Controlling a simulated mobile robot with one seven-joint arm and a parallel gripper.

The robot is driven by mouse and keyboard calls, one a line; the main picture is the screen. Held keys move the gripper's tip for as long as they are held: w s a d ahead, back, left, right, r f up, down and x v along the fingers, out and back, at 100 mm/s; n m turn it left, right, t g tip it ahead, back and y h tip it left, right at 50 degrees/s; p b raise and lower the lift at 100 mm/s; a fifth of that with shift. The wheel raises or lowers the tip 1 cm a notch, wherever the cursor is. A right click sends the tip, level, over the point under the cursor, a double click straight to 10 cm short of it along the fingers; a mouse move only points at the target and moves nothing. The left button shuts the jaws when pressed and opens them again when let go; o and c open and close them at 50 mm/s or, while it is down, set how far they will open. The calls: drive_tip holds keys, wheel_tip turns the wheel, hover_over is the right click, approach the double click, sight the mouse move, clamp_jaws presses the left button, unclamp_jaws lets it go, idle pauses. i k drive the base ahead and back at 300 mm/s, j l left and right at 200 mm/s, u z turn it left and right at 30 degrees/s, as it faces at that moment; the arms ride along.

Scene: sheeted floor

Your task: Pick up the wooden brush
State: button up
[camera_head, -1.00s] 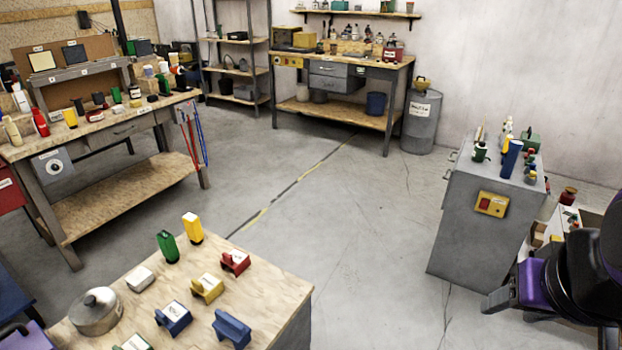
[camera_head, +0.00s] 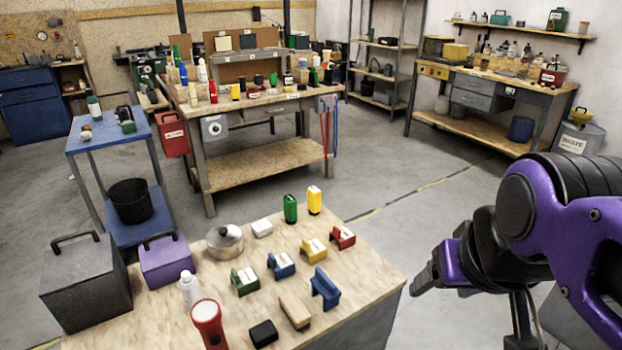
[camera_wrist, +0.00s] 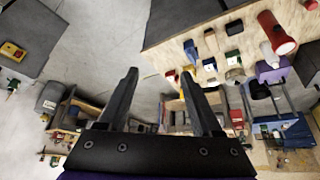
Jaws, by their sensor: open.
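The wooden brush (camera_head: 295,311), a tan block, lies on the near plywood-topped table, between a blue holder-like block (camera_head: 325,288) and a black block (camera_head: 264,333). In the wrist view the brush (camera_wrist: 211,40) appears as a small tan piece at the upper right, beyond the fingers. My gripper (camera_wrist: 160,78) is open, with its two dark fingers apart and nothing between them. In the head view my gripper (camera_head: 428,277) is off the table's right side, apart from the brush; its fingertips are hard to make out there.
The near table (camera_head: 365,285) also holds a red flashlight (camera_head: 208,323), a white bottle (camera_head: 190,289), a metal pot (camera_head: 225,241), a purple box (camera_head: 166,260) and several coloured blocks. A workbench (camera_head: 265,165) stands behind. Open floor (camera_head: 420,215) lies to the right.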

sight(298, 316)
drive_tip(key=j+u, duration=0.2)
drive_tip(key=u, duration=0.55)
drive_tip(key=i+l, duration=0.05)
